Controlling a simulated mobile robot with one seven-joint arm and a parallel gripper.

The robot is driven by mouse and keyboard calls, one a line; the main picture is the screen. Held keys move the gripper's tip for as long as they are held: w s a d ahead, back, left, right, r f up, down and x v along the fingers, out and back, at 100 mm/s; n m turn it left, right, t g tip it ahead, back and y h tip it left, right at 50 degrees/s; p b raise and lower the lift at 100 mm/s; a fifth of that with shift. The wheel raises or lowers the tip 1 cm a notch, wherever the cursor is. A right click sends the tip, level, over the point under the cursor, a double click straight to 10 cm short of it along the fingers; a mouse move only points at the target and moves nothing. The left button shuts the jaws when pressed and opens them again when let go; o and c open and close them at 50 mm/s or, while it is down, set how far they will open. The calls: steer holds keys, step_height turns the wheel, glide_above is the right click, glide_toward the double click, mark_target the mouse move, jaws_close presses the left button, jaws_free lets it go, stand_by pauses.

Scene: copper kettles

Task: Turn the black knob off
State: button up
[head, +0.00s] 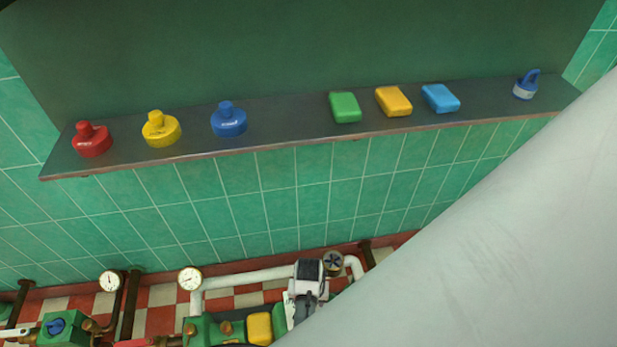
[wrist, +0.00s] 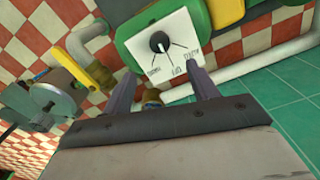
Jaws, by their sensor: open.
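The black knob (wrist: 159,41) is round with a pale pointer line, in the upper middle of the wrist view. It sits on a white plate (wrist: 178,68) with three dark lines and small labels that I cannot read surely. The plate is set on a green housing (wrist: 130,32). My gripper (wrist: 162,74) is open and empty, its two purple-grey fingers apart on either side below the knob, pointing toward the plate. They do not appear to touch the knob. In the head view the knob cannot be made out and my arm covers the lower right.
A yellow block (head: 259,328), pipes and gauges (head: 190,278) stand low along the tiled wall. A shelf (head: 270,146) above holds coloured bottles and blocks. In the wrist view a grey valve body (wrist: 52,103) and a yellow handle (wrist: 97,77) lie left of the fingers.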

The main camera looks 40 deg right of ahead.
step_height(320, 180, up, 2)
steer(key=shift+r, duration=0.25)
steer(key=shift+s, duration=0.1)
stand_by(0.4)
